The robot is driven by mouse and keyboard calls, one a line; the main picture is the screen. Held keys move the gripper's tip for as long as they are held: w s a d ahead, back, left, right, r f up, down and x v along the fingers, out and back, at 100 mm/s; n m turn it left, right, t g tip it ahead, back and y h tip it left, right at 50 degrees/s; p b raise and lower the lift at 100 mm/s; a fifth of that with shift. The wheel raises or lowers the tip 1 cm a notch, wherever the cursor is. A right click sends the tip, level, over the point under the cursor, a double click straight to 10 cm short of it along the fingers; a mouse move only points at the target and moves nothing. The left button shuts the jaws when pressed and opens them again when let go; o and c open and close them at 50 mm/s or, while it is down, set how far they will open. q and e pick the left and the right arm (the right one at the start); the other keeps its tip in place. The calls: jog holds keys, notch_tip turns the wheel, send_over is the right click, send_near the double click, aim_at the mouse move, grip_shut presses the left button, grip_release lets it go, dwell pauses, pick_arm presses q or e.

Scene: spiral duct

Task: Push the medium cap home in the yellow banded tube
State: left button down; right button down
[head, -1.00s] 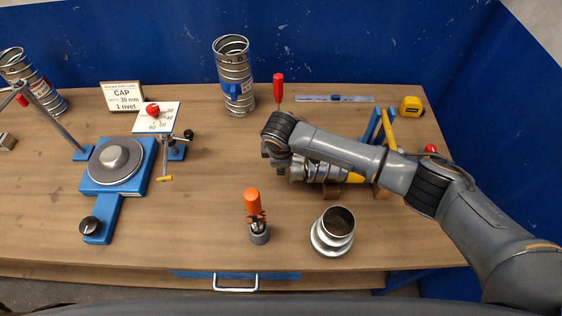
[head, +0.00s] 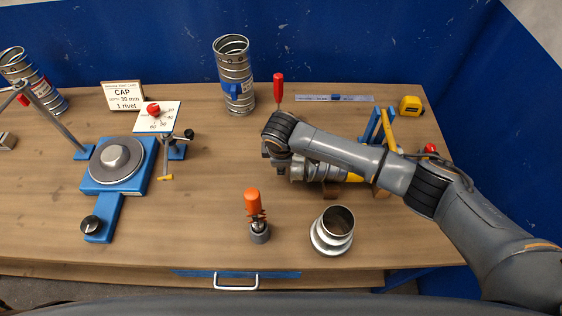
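The yellow banded tube (head: 326,171) lies on its side under my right arm. It is ribbed silver, with a yellow band (head: 354,177) near its right end, and rests on a brown wooden support (head: 331,189). My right gripper (head: 277,165) is at the tube's left end, with the wrist bent down there. Its fingers are mostly hidden, so I cannot tell whether they are open or shut, or touching the tube. I cannot make out the medium cap at that end; the wrist covers it. My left gripper is not in view.
A stepped silver fitting (head: 332,232) and an orange-handled tool (head: 256,216) stand in front. A blue fixture with a round metal disc (head: 115,160) is left. An upright duct (head: 234,78), red screwdriver (head: 278,88) and yellow tape measure (head: 411,105) are behind. The table's centre is clear.

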aim_at(296, 163)
jog(key=shift+d, duration=1.15)
jog(key=shift+d, duration=0.45)
jog(key=shift+d, duration=0.5)
jog(key=c, duration=1)
grip_release()
jog(key=shift+r, duration=0.1)
jog(key=v, duration=1.1)
jog(key=shift+s+r, duration=0.1)
jog(key=shift+r, duration=0.3)
